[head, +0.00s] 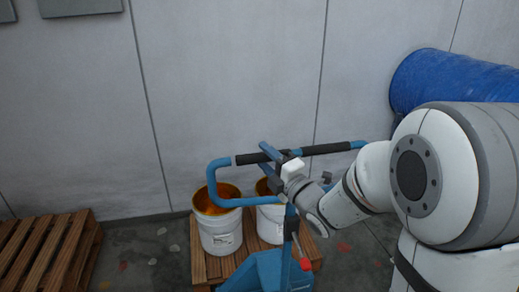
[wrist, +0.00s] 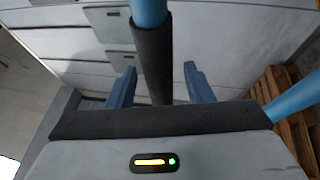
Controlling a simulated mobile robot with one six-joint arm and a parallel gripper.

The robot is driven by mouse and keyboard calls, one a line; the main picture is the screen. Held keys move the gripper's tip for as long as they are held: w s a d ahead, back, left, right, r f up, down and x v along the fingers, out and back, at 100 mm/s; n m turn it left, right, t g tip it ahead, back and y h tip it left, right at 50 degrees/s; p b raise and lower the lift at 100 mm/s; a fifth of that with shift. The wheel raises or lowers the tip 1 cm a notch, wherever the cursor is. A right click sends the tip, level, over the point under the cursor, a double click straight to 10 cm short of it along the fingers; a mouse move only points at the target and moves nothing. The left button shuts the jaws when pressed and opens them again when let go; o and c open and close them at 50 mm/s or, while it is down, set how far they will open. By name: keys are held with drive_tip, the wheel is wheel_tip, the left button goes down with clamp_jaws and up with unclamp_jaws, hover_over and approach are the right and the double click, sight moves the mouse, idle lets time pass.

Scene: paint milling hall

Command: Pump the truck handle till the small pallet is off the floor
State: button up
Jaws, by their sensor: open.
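The truck handle (head: 325,149) is a blue loop with black grips, standing up from the blue pallet truck (head: 262,274) in the head view. The small wooden pallet (head: 200,268) lies behind the truck under two white buckets; its underside is hidden, so I cannot tell its height off the floor. My gripper (head: 272,158) is at the middle of the handle. In the wrist view my gripper (wrist: 160,75) has its blue fingers apart, one on each side of the black grip (wrist: 153,52). I see gaps between the grip and both fingers.
The white buckets (head: 219,236) hold orange paint. Another wooden pallet (head: 48,252) lies on the floor at the left. A blue drum (head: 448,80) is at the right by the grey wall (head: 240,80). Some floor is clear between the pallets.

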drive_tip(key=shift+p+x, duration=0.3)
drive_tip(key=shift+x, duration=1.15)
drive_tip(key=shift+c, duration=0.4)
clamp_jaws()
